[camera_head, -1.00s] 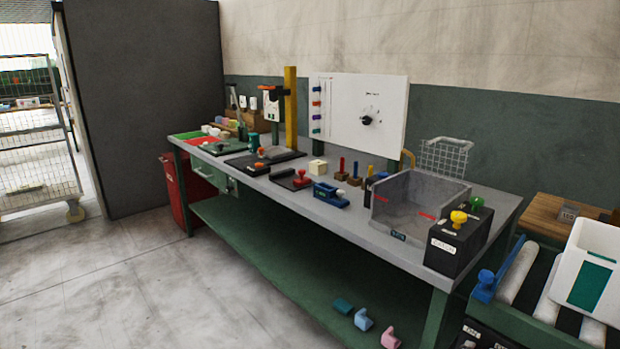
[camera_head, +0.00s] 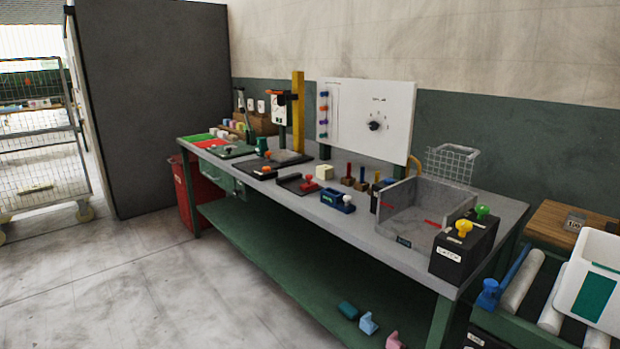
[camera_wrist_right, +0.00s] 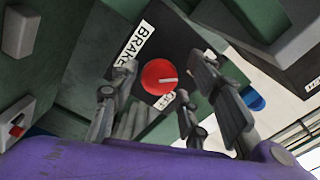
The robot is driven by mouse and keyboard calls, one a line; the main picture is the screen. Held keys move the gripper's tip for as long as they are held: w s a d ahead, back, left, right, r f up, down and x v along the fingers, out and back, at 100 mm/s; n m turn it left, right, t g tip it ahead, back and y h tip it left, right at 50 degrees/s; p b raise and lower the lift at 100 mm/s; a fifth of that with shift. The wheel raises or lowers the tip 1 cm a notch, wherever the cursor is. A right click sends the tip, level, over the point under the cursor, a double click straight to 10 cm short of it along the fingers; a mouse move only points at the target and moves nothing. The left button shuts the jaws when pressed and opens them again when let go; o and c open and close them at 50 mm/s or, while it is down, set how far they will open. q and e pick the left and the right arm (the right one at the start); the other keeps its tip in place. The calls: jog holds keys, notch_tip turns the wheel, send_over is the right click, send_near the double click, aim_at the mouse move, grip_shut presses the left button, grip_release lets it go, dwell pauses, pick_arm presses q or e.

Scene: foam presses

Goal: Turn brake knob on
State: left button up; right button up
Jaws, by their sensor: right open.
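The brake knob (camera_wrist_right: 160,77) is a round red knob with a white pointer line, on a dark panel in the right wrist view. A white label reading BRAKE (camera_wrist_right: 137,44) is beside it, and another small white label lies partly hidden near its lower edge. My right gripper (camera_wrist_right: 164,72) is open, with its fingers on either side of the knob in the picture. I cannot tell whether they touch it. Neither gripper shows in the head view, and I cannot make out the red knob there.
A grey workbench (camera_head: 290,203) carries an open grey bin (camera_head: 412,222) and a black box with yellow and green knobs (camera_head: 463,248). In the right wrist view, green structure surrounds the panel. Floor at left is clear.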

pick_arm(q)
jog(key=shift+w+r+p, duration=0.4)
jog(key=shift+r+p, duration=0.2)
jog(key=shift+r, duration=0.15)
pick_arm(e)
jog(key=shift+v, duration=2.8)
